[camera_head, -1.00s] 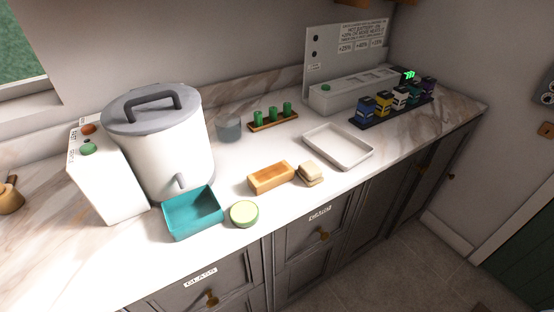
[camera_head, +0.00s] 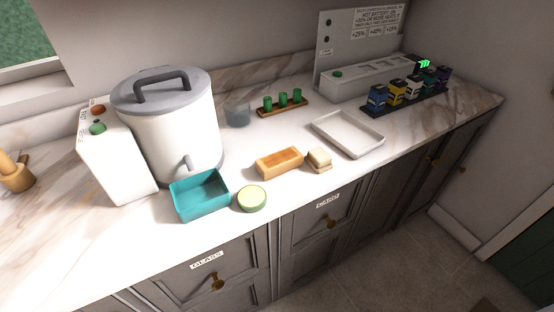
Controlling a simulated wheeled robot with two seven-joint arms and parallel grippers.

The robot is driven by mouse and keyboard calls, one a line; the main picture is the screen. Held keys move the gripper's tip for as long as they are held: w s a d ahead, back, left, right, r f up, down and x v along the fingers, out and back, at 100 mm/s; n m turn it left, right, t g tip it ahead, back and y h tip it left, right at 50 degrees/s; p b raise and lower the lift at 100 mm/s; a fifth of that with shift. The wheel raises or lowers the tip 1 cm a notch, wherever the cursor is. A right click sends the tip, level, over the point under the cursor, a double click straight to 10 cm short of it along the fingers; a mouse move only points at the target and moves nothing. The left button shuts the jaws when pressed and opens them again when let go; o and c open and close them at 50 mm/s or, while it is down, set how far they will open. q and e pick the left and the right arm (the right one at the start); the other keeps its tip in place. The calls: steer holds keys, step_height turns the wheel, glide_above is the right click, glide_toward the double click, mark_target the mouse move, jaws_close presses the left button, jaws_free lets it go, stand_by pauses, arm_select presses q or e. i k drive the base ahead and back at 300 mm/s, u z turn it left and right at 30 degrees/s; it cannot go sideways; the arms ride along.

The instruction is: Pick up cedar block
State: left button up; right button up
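I cannot tell for sure which of the two is cedar. Neither gripper is in view, and nothing touches either block.
A teal open bin (camera_head: 200,195) and a round green-rimmed tin (camera_head: 252,198) stand to the left, near the front edge. A big white lidded pot (camera_head: 172,125) stands behind. A pale empty tray (camera_head: 348,133) lies to the right. The counter's front left is clear.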

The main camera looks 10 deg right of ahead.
mark_target(272, 164)
steer(key=u, duration=2.9)
steer(key=k, duration=1.8)
steer(key=z, duration=2.45)
